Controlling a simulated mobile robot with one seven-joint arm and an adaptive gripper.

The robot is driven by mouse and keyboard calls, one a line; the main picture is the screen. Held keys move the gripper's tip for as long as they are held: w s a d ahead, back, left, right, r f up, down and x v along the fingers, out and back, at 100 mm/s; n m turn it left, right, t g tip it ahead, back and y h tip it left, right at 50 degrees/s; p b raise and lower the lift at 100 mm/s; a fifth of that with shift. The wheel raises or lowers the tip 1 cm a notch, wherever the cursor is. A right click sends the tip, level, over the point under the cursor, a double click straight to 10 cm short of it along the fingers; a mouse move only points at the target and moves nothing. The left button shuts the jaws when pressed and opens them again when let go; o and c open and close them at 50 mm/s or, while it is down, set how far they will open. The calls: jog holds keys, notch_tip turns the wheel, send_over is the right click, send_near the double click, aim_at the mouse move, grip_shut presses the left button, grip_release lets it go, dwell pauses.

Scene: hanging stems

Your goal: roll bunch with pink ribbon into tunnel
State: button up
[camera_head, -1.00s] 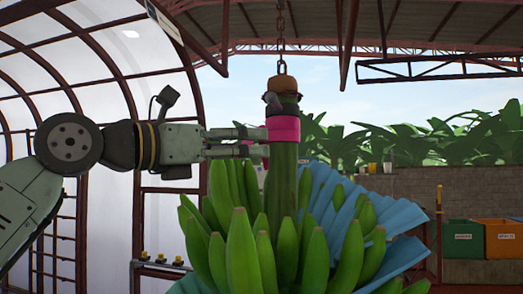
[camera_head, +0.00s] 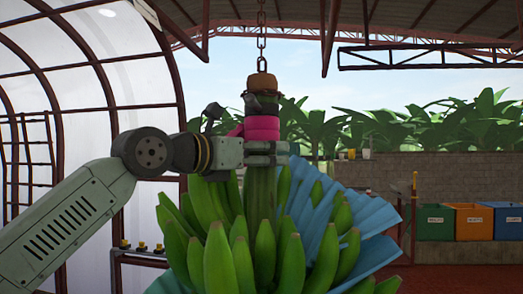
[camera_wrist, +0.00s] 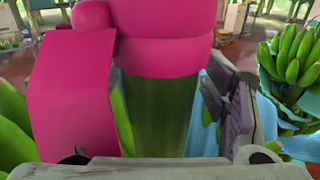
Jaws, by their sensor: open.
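The banana bunch (camera_head: 240,250) hangs upright from a chain (camera_head: 261,45), its green stem (camera_head: 261,190) topped by a pink ribbon (camera_head: 263,128). Blue sheeting (camera_head: 375,225) shows among the fruit. My gripper (camera_head: 268,153) is open, its fingers reaching along the stem just below the ribbon. In the wrist view the stem (camera_wrist: 155,110) stands between the fingers, with the ribbon (camera_wrist: 165,55) wrapped above and a loose pink tail over the left finger. The right finger (camera_wrist: 228,105) is apart from the stem.
An arched, translucent-walled tunnel (camera_head: 90,85) stands at the left. Blue, orange and green bins (camera_head: 468,221) line the right by a low wall (camera_head: 385,180). Another banana bunch (camera_wrist: 292,60) hangs at the right of the wrist view.

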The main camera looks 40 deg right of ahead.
jog(key=shift+c, duration=0.3)
grip_shut()
dwell(0.6)
